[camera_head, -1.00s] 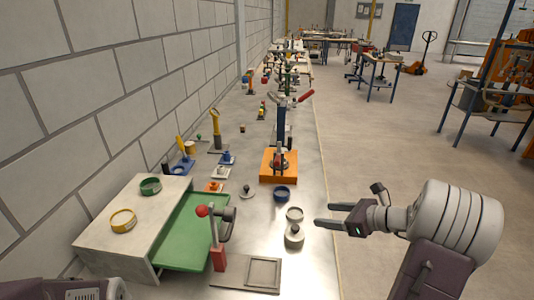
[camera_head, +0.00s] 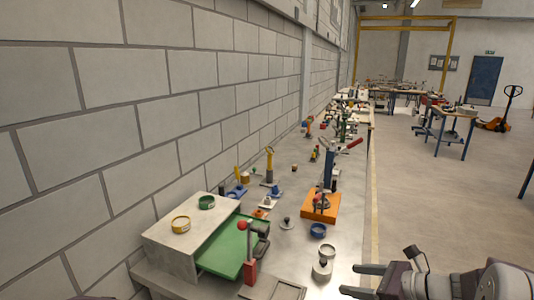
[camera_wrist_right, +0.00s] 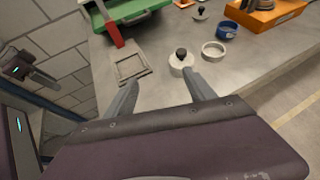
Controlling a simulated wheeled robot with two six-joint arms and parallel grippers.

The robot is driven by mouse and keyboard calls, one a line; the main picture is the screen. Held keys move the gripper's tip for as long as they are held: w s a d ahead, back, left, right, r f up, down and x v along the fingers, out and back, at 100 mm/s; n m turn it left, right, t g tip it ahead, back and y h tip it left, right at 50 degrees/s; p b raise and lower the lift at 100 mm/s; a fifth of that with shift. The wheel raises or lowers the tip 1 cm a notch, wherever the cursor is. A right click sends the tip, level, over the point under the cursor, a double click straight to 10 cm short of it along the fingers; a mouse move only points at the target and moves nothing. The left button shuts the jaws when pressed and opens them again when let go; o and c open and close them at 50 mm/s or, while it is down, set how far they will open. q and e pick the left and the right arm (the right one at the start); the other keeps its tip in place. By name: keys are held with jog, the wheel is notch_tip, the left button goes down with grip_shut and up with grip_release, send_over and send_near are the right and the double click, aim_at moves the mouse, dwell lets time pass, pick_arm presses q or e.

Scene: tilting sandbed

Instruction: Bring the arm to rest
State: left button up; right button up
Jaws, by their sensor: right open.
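My right gripper (camera_head: 362,281) is at the bottom right of the head view, beside the right edge of the steel bench (camera_head: 345,250). Its two fingers are apart with nothing between them. In the right wrist view its open fingers (camera_wrist_right: 163,92) point toward the bench, short of a pale round weight with a dark knob (camera_wrist_right: 181,62). That weight also shows in the head view (camera_head: 321,269), left of the fingertips and apart from them. A dark gripper, seemingly my left one (camera_wrist_right: 40,76), is at the left edge of the wrist view; its jaw opening is unclear.
A pale ring (camera_head: 325,250) and a blue ring (camera_head: 318,230) stand behind the weight. A square frame (camera_head: 272,289), a red post (camera_head: 250,271) and a green tray (camera_head: 225,255) are further left. A block wall (camera_head: 180,110) borders the bench; open floor (camera_head: 440,200) lies right.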

jog(key=s+a+f+n+g+h+p, duration=0.1)
jog(key=s+a+f+n+g+p, duration=0.15)
jog(key=s+a+n+g, duration=0.8)
jog(key=s+f+n+t+h+p, duration=0.1)
jog(key=s+f+n+h, duration=0.1)
jog(key=s+n, duration=0.2)
jog(key=s+f+n+t+h, duration=0.1)
jog(key=s+f+n+h, duration=0.15)
jog(key=s, duration=0.25)
pick_arm(q)
jog(key=r, duration=0.4)
jog(key=shift+s+d+r, duration=0.1)
jog(key=shift+s+r, duration=0.05)
jog(key=shift+s, duration=0.15)
pick_arm(e)
jog(key=w+d+f+n+t+h, duration=0.1)
jog(key=d+n+h, duration=0.2)
jog(key=d+n, duration=0.2)
jog(key=n, duration=0.3)
jog(key=shift+w+d+f+n, duration=0.25)
jog(key=shift+d+f+n, duration=0.05)
jog(key=shift+d+n, duration=0.1)
